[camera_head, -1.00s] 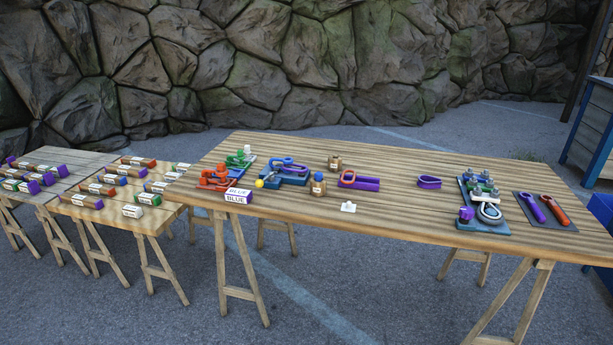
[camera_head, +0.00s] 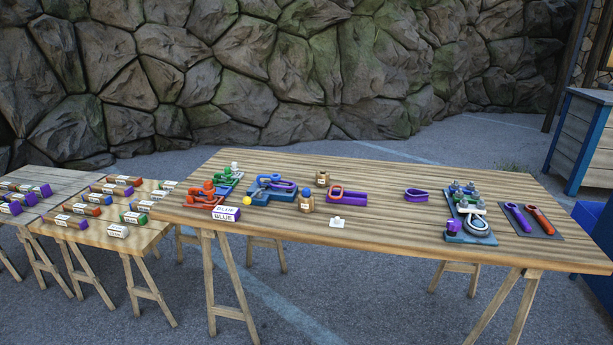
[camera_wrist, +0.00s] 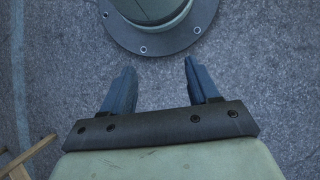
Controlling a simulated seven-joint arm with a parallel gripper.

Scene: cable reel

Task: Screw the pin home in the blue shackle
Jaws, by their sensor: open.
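The blue shackle (camera_head: 262,181) lies on a blue fixture at the left part of the long wooden table in the head view. A purple-and-blue looped part (camera_head: 284,185) lies against it at the right. It is too small to tell which part is the pin or how far it is in. A white box marked BLUE (camera_head: 226,213) stands in front, to the left. My gripper (camera_wrist: 160,78) shows only in the wrist view. Its two fingers are apart with nothing between them, over grey ground, away from the shackle.
Orange (camera_head: 203,197) and green (camera_head: 222,178) shackles stand left of the blue one. A brown bottle with a blue top (camera_head: 306,201) stands close on its right. Bare table lies around the white piece (camera_head: 338,222).

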